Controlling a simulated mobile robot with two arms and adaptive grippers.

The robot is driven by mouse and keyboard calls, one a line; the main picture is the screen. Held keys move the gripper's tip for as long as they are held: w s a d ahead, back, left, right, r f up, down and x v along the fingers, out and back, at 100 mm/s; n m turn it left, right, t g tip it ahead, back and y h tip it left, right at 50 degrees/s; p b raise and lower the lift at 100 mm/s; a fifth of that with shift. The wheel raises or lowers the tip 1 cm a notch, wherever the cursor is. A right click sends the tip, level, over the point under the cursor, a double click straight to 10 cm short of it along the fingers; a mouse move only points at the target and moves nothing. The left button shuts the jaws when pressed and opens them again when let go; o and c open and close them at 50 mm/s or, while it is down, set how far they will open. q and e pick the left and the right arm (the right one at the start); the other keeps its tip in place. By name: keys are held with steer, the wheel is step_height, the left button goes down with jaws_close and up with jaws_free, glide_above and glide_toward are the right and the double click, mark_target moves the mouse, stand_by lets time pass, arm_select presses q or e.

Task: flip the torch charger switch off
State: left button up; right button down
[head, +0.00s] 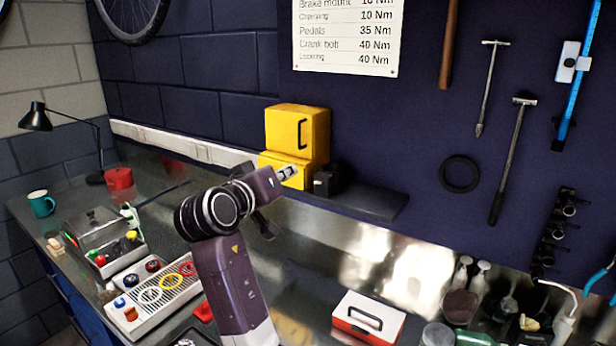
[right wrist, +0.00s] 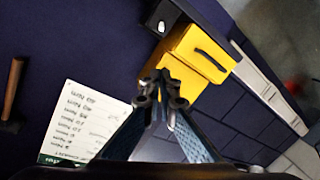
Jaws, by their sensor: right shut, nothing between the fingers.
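A small black box (head: 325,181) stands on the wall shelf, just right of the yellow cases; it may be the torch charger. In the right wrist view, a black box (right wrist: 164,17) sits at the top beside the yellow cases, with a pale round detail on it. I cannot make out the switch or its position. My right gripper (head: 268,192) is raised in front of the lower yellow case, left of the black box. In the right wrist view its fingers (right wrist: 166,88) are shut and empty, overlapping the yellow case. My left gripper is not in view.
Two stacked yellow cases (head: 297,130) stand on the dark shelf (head: 372,203), whose right part is bare. Tools hang on the wall at right. A red and white case (head: 368,318), a white control panel (head: 153,297) and several bottles stand on the bench below.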

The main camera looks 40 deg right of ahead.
steer(key=p, duration=0.5)
glide_above(318, 183)
steer(key=w, duration=0.3)
steer(key=f, duration=0.2)
steer(key=s+a+f+p, duration=0.1)
steer(key=s+a+f, duration=0.1)
steer(key=shift+s+f, duration=0.25)
steer(key=shift+f, duration=0.05)
